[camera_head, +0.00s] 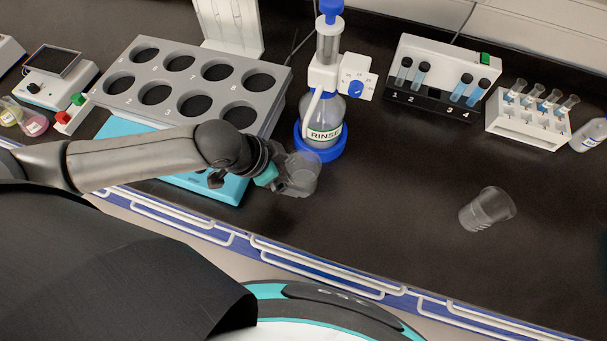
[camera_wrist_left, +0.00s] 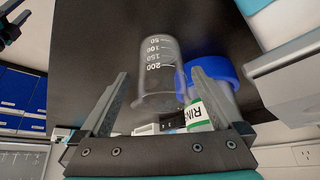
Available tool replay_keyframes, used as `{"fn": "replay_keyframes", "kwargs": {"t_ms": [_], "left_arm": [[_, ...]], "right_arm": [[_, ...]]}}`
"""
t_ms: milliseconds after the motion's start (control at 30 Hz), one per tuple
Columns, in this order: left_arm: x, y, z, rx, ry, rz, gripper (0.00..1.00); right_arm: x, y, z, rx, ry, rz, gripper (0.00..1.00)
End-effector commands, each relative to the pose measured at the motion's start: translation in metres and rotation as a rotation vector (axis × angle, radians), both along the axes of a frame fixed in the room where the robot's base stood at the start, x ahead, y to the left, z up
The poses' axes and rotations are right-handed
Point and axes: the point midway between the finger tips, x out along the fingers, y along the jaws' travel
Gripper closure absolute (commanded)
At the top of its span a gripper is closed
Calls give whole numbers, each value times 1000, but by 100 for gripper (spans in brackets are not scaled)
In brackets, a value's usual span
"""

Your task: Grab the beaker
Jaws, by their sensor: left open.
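A clear beaker (camera_head: 305,170) stands on the dark counter in front of the rinse bottle. It also shows in the left wrist view (camera_wrist_left: 160,75), with white marks from 50 to 200. My left gripper (camera_head: 288,182) is open around this beaker, one finger on each side. In the left wrist view the fingers (camera_wrist_left: 158,92) appear apart from the glass, but contact is hard to judge. A second clear beaker (camera_head: 486,209) sits alone on the right of the counter and looks tilted. My right gripper is not seen in the head view.
The rinse bottle (camera_head: 323,125) with its blue ring is close behind the gripper. A grey rack with round holes (camera_head: 187,68) stands on a teal base (camera_head: 215,188). Tube racks (camera_head: 437,105) (camera_head: 528,125) stand at the back right. The counter's middle right is free.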

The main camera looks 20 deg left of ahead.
Motion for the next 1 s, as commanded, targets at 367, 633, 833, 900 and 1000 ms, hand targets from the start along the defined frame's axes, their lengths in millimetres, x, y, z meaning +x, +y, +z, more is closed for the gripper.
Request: {"fn": "replay_keyframes", "kwargs": {"t_ms": [367,633,833,900,1000], "left_arm": [[17,-16,-33,-2,0,0,0],[21,-22,-46,0,-1,-1,0],[21,-21,-45,0,-1,-1,5],[21,-21,-45,0,-1,-1,12],[21,-21,-45,0,-1,-1,24]], "right_arm": [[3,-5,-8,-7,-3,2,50],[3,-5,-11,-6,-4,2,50],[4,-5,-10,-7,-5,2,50],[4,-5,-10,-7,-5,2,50],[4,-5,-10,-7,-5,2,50]]}}
